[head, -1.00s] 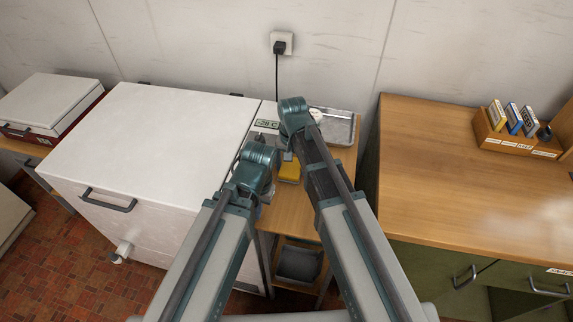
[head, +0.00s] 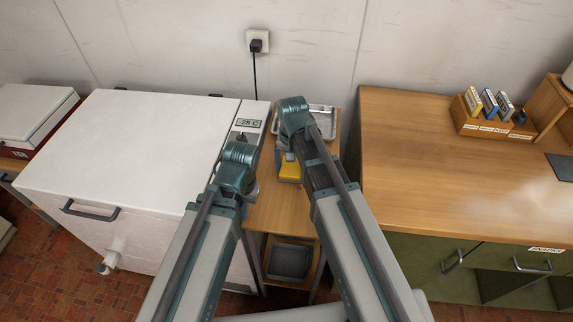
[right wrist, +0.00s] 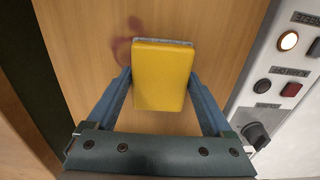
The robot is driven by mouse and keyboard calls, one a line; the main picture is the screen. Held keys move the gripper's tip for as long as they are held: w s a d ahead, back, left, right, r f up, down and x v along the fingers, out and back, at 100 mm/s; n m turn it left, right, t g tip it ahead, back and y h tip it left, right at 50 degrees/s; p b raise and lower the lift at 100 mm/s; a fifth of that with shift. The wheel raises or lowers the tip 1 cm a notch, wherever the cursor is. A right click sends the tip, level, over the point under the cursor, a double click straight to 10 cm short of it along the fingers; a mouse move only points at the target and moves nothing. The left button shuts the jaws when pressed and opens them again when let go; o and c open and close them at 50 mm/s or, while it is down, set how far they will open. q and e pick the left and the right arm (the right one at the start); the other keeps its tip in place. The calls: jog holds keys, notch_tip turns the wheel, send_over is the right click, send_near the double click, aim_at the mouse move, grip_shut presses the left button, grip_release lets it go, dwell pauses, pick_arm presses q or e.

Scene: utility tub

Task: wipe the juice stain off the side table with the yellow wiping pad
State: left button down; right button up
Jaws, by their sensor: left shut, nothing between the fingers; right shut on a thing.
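The yellow wiping pad (right wrist: 162,75) has a grey underside edge and is held between the fingers of my right gripper (right wrist: 163,95), over the wooden side table (right wrist: 85,25). In the right wrist view a reddish juice stain (right wrist: 124,45) shows on the table just beyond and left of the pad; part of it may be hidden under the pad. I cannot tell whether the pad touches the table. In the head view the pad (head: 290,168) shows below my right wrist; the stain is not visible there. My left gripper (head: 250,190) is shut and empty, near the table's left edge, its fingertips mostly hidden.
A white freezer (head: 120,150) with a temperature display stands left of the table. A taller wooden counter (head: 440,170) with a small box organizer (head: 490,125) stands to the right. A metal tray (head: 322,120) lies at the table's back. A dark bin (head: 289,262) sits on the lower shelf.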

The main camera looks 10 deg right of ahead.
jog(key=shift+d, duration=0.1)
pick_arm(q)
jog(key=shift+f, duration=0.15)
pick_arm(e)
jog(key=shift+s+d+f, duration=0.1)
jog(key=shift+s+d, duration=0.15)
jog(key=shift+d, duration=0.55)
jog(key=shift+s+d+f, duration=0.1)
jog(key=shift+s+d, duration=0.15)
jog(key=shift+d, duration=0.5)
jog(key=shift+s+d+r, duration=0.1)
jog(key=shift+s+d, duration=0.15)
jog(key=shift+d, duration=0.6)
jog(key=shift+s+d+r, duration=0.1)
jog(key=shift+s+d, duration=0.1)
jog(key=shift+d, duration=0.6)
jog(key=shift+s+a+f, duration=0.1)
jog(key=shift+s+a, duration=0.05)
jog(key=shift+s, duration=0.35)
jog(key=shift+s+a+f, duration=0.1)
jog(key=shift+s+a, duration=0.05)
jog(key=shift+s, duration=0.35)
jog(key=shift+w+a, duration=0.1)
